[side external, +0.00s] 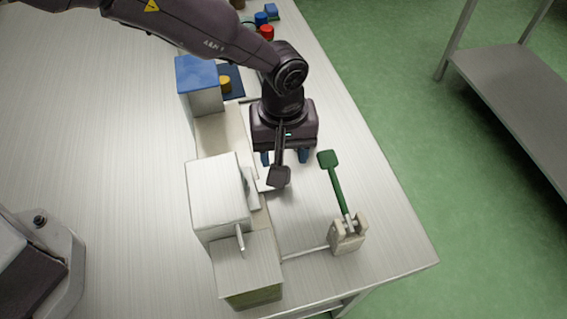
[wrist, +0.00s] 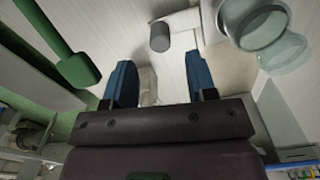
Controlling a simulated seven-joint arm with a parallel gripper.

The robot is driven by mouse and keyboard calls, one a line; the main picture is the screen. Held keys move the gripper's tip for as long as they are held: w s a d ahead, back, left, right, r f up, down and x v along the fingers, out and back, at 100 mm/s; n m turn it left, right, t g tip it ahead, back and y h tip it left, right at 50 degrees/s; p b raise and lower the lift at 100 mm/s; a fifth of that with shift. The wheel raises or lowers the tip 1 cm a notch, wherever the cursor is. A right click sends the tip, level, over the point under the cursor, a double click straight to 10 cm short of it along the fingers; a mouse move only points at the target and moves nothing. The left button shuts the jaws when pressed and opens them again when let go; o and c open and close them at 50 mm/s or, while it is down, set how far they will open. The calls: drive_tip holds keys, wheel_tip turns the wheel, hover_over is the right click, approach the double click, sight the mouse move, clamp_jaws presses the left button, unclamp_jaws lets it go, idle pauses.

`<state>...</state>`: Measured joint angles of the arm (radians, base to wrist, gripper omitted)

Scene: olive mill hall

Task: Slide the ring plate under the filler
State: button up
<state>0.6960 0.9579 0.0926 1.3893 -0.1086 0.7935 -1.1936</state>
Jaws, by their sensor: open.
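My gripper (side external: 284,158) points down above the bench, its two blue fingers spread apart. In the wrist view the gripper (wrist: 160,65) is open with nothing clamped between the fingers. A pale flat piece, perhaps the ring plate (side external: 264,184), lies left of my gripper, partly hidden by a dark paddle-shaped part. In the wrist view a pale plate (wrist: 184,20) with a short grey cylinder (wrist: 159,37) lies beyond the fingertips. A steel box with a small spout, perhaps the filler (side external: 216,192), stands to the left. I cannot see clearly whether the plate touches it.
A green paddle (side external: 328,159) rises from a beige holder (side external: 347,236) right of my gripper. Clear round glassware (wrist: 262,25) shows in the wrist view. A blue-topped box (side external: 198,80) and small coloured items (side external: 266,32) stand farther back. The bench's right side is mostly bare.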

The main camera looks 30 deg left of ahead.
sight(250, 184)
wheel_tip(250, 184, up, 7)
idle(0.3)
wheel_tip(250, 184, down, 13)
drive_tip(key=n, duration=1.4)
drive_tip(key=shift+r, duration=0.2)
